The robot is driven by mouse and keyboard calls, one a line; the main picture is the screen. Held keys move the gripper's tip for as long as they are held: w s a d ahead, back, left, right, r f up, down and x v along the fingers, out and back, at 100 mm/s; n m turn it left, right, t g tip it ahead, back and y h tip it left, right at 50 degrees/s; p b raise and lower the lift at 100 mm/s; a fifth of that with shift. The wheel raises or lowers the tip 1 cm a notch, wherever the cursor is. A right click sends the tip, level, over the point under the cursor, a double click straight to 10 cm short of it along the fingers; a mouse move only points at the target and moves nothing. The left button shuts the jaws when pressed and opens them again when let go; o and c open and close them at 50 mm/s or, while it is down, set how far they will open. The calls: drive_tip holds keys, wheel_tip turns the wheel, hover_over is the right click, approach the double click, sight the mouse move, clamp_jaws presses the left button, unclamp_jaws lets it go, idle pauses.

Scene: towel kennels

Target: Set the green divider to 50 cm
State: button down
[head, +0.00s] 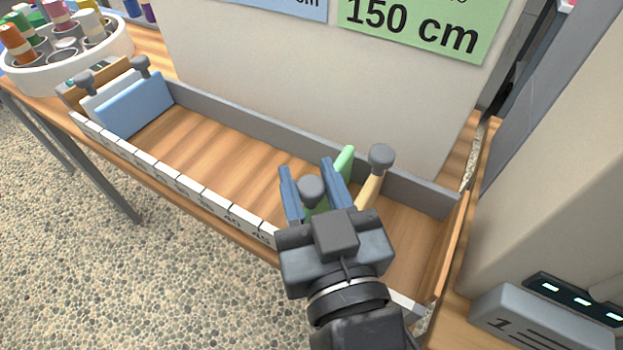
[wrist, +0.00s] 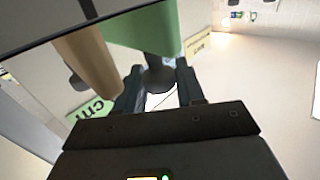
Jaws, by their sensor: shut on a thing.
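The green divider (head: 344,160) stands across the long tray, right of its middle, mostly hidden behind my gripper. My gripper (head: 312,184) is shut on the grey knob of the green divider. In the wrist view the green panel (wrist: 150,30) rises beside the fingers, and the knob sits between the fingertips (wrist: 158,88). The scale (head: 175,180) runs along the tray's front edge; the marks 40 and 45 show just left of my gripper. The marks beyond are hidden by my gripper and arm, so I cannot read the divider's mark.
A tan divider (head: 370,190) with a grey knob stands close right of the green one. A blue divider (head: 137,103), a white one and a brown one stand at the tray's left end. The tray floor (head: 215,145) between is clear. A sign board stands behind.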

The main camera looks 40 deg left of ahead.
drive_tip(key=c, duration=0.8)
unclamp_jaws()
drive_tip(key=shift+c, duration=0.2)
drive_tip(key=b+v, duration=0.1)
drive_tip(key=v, duration=0.5)
drive_tip(key=shift+s+d+f, duration=0.1)
drive_tip(key=shift+s, duration=0.05)
drive_tip(key=shift+s+d, duration=0.35)
drive_tip(key=shift+d, duration=0.25)
